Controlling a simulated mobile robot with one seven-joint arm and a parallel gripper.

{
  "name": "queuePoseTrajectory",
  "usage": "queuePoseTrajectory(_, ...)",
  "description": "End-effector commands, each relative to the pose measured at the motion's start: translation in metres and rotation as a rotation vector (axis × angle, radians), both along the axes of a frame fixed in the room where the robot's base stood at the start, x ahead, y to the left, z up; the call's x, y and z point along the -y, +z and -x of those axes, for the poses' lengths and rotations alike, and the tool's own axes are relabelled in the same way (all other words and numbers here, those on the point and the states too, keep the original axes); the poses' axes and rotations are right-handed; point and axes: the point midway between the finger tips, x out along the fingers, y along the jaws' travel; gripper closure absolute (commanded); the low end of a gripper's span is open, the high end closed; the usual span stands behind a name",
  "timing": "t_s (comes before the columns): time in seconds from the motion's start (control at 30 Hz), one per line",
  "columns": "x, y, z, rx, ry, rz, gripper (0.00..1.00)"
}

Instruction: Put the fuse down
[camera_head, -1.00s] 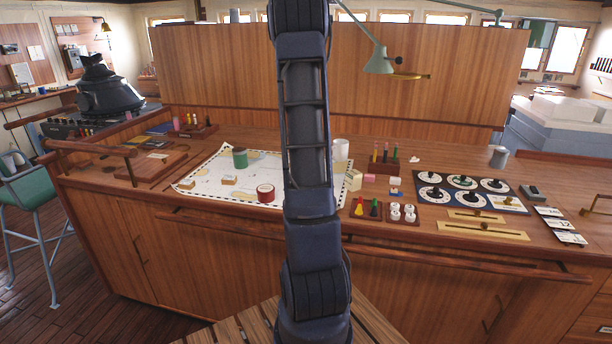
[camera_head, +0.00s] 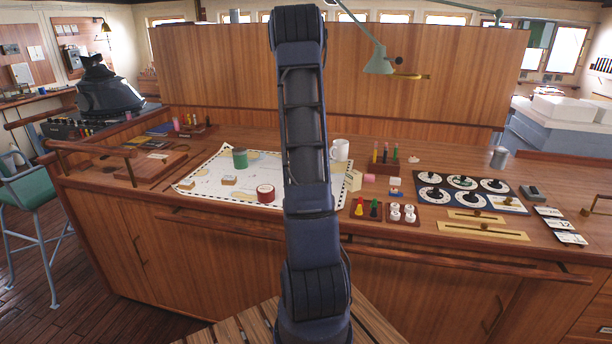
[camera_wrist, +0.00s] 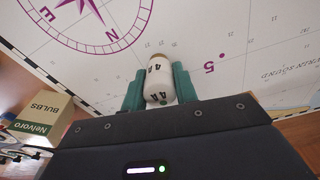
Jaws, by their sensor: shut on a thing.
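The fuse (camera_wrist: 157,72) is a small white cylinder with dark markings and a green dot on its near end. My gripper (camera_wrist: 159,92) is shut on it, with one green finger on each side. In the wrist view the fuse is over the white chart (camera_wrist: 215,30), between a purple compass rose and a purple number 5. I cannot tell whether it touches the chart. In the head view the chart (camera_head: 205,190) lies on the wooden counter. My own arm hides the middle of the chart there, and the gripper and fuse do not show.
A bulb box (camera_wrist: 42,118) stands at the chart's edge. On the chart are a green tin (camera_head: 240,158), a red roll (camera_head: 265,193) and small blocks. A white mug (camera_head: 340,150), a pen rack (camera_head: 383,163) and a dial panel (camera_head: 465,193) stand to the right.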

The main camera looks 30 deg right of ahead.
Motion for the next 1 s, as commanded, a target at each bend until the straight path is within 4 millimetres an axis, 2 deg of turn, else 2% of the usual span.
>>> queuePoseTrajectory(0.17,0.0,-0.003,0.0,-0.001,0.0,0.0,0.94)
queuePoseTrajectory(0.2,0.0,-0.003,0.0,-0.001,0.0,-0.001,0.67)
queuePoseTrajectory(0.3,0.0,-0.003,0.0,0.0,0.0,0.0,0.49)
queuePoseTrajectory(0.67,0.0,0.002,0.0,0.001,0.0,0.0,0.49)
queuePoseTrajectory(0.83,-0.001,0.022,0.001,0.003,-0.001,0.002,0.49)
queuePoseTrajectory(1.0,-0.005,0.055,0.003,0.004,0.0,0.002,0.49)
